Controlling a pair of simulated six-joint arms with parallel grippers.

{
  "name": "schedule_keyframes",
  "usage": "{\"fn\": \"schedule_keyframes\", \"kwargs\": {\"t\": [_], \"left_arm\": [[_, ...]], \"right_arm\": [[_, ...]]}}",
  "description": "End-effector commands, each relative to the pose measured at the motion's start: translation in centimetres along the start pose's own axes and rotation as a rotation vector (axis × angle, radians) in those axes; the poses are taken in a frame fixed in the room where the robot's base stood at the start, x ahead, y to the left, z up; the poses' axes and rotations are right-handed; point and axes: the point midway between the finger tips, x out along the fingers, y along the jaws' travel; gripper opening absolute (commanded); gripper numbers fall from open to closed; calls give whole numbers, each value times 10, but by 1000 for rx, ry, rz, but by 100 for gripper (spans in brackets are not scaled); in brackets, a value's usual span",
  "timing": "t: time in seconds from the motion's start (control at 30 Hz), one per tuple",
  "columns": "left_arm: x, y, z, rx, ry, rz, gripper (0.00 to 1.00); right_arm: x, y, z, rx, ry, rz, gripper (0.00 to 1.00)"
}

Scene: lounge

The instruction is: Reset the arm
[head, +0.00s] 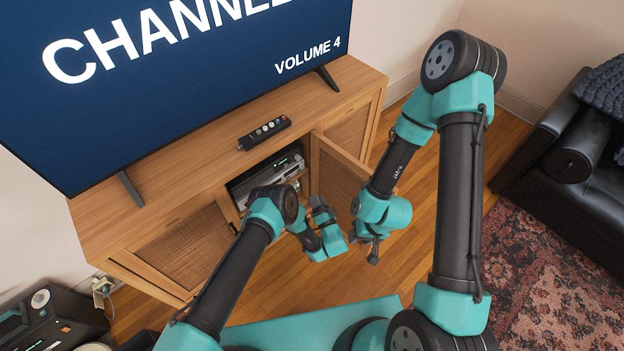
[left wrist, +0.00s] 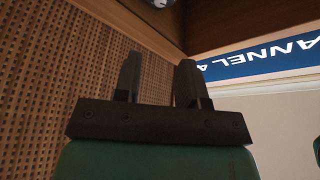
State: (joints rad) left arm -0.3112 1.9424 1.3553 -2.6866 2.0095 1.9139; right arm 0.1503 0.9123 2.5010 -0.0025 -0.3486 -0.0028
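My left gripper (head: 321,208) is in front of the open cabinet, near the inner side of its open door (head: 336,178). In the left wrist view its two dark fingers (left wrist: 160,82) stand apart with nothing between them, beside a woven panel (left wrist: 60,85). My right gripper (head: 364,247) hangs to the right of the left one, above the wooden floor. Its small grey fingers look spread, with nothing seen between them. The right arm is bent high, its elbow at the upper right.
The wooden TV cabinet (head: 190,190) bears a large TV (head: 170,95) and a dark remote (head: 264,132). A grey device (head: 270,178) sits inside the open compartment. A black sofa (head: 555,195) and patterned rug (head: 545,275) are at right. The floor between is clear.

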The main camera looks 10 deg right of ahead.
Motion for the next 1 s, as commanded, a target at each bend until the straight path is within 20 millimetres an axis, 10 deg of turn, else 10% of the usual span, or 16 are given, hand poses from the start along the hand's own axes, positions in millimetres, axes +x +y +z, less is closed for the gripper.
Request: {"fn": "schedule_keyframes", "kwargs": {"t": [0.37,0.67,1.0], "left_arm": [[24,-4,30,131,-153,62,38],[51,-39,144,488,-689,381,38],[-1,-112,240,589,-1253,891,38]], "right_arm": [[0,0,0,0,0,0,43],[0,0,0,0,0,0,43],[0,0,0,0,0,0,43]]}}
